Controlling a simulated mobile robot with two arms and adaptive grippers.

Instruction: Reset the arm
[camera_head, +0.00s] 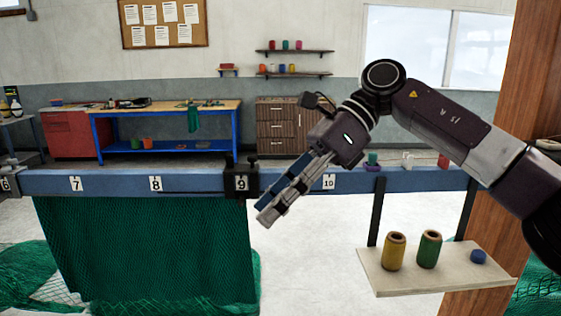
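My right arm (445,118) comes in from the right edge, bends at the elbow near the top and slopes down to the left. My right gripper (268,214) points down and left, in front of the blue beam (200,184) between the numbers 9 and 10. Its fingers appear close together, with nothing seen between them, but I cannot tell if they are fully shut. My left gripper is not in view.
Green netting (145,245) hangs below the beam. A black clamp (241,180) sits on the beam at number 9. A shelf (440,287) at lower right holds a yellow spool (394,252), a green spool (429,250) and a blue item (478,257). A wooden post (535,70) stands at right.

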